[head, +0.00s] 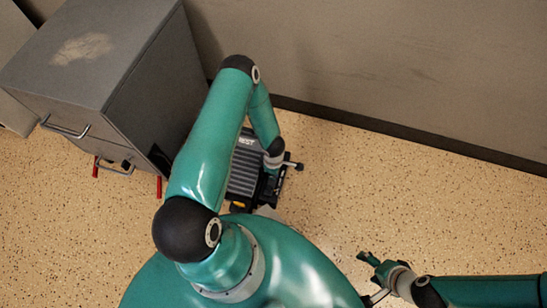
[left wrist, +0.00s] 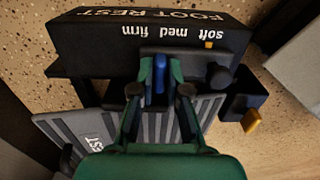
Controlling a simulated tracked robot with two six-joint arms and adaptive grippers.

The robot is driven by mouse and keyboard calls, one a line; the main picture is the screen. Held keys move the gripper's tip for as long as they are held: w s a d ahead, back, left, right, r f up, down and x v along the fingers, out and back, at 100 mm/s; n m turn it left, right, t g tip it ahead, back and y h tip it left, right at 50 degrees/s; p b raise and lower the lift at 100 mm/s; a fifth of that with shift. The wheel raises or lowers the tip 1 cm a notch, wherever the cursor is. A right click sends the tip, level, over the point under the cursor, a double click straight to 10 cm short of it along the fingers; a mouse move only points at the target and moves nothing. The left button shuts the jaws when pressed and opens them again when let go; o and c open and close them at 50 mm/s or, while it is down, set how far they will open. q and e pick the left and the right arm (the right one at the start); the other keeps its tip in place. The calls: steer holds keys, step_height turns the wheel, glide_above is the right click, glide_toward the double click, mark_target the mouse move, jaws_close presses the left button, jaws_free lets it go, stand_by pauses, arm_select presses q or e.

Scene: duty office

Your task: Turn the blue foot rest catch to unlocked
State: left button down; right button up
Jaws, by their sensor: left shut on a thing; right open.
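The foot rest (head: 242,178) stands on the floor in the head view, with a ribbed grey top. In the left wrist view its dark front bar (left wrist: 110,32) carries the upside-down words "FOOT REST" and "soft med firm". The blue catch (left wrist: 160,76) stands upright in that picture, below the lettering. My left gripper (left wrist: 160,66) is shut on the blue catch, a green finger on each side. In the head view its fingers cannot be made out. My right gripper (head: 368,262) is open and empty, low over bare floor to the right of the foot rest.
A black knob (left wrist: 219,77) and a yellow tab (left wrist: 251,121) are to the right of the catch. A grey cabinet (head: 105,65) with red legs stands left of the foot rest. A wall (head: 390,70) runs behind. The floor at right is clear.

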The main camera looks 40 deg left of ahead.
arm_select(q)
steer(key=shift+d, duration=0.15)
steer(key=c, duration=1.4)
jaws_free()
steer(key=shift+c, duration=0.2)
step_height(320, 180, up, 12)
steer(key=shift+f, duration=0.1)
